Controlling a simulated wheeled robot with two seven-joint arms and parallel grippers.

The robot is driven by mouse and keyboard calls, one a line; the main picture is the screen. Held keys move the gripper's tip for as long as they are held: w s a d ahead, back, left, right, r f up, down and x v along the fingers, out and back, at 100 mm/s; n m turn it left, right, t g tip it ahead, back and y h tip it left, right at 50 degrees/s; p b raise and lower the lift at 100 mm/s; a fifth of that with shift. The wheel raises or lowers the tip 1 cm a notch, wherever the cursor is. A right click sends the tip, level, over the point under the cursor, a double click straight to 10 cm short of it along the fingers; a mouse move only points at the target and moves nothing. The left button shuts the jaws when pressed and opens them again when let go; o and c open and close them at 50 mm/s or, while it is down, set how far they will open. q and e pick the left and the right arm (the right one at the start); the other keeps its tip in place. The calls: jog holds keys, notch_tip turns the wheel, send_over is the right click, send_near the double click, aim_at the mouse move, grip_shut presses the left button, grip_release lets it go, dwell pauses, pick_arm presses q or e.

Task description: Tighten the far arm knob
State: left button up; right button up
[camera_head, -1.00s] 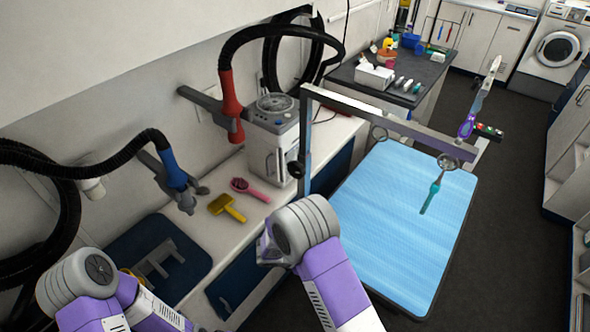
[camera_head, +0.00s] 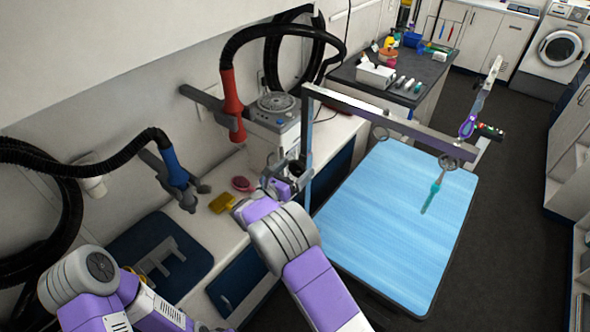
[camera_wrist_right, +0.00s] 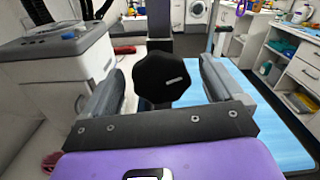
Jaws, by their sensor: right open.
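The black lobed arm knob (camera_wrist_right: 162,76) is in the middle of the right wrist view, on the dark post (camera_wrist_right: 159,20) of the grooming arm. My right gripper (camera_wrist_right: 166,88) is open, with one finger on each side of the knob and a visible gap to both. In the head view, my right gripper (camera_head: 286,172) is at the post on the left end of the grooming arm (camera_head: 385,118); it mostly covers the knob there. My left arm (camera_head: 90,285) is at the lower left; its gripper does not show clearly.
The blue-topped grooming table (camera_head: 390,230) lies right of my right arm. A white-grey machine (camera_head: 275,117) stands close beside the gripper on the counter. Dryer hoses with red (camera_head: 231,100) and blue (camera_head: 170,165) nozzles hang nearby. A yellow brush (camera_head: 222,202) lies on the counter.

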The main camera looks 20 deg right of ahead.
jog(key=shift+w+d, duration=0.1)
jog(key=shift+d, duration=0.05)
jog(key=shift+c, duration=0.2)
jog(key=c, duration=0.9)
jog(key=shift+f, duration=0.1)
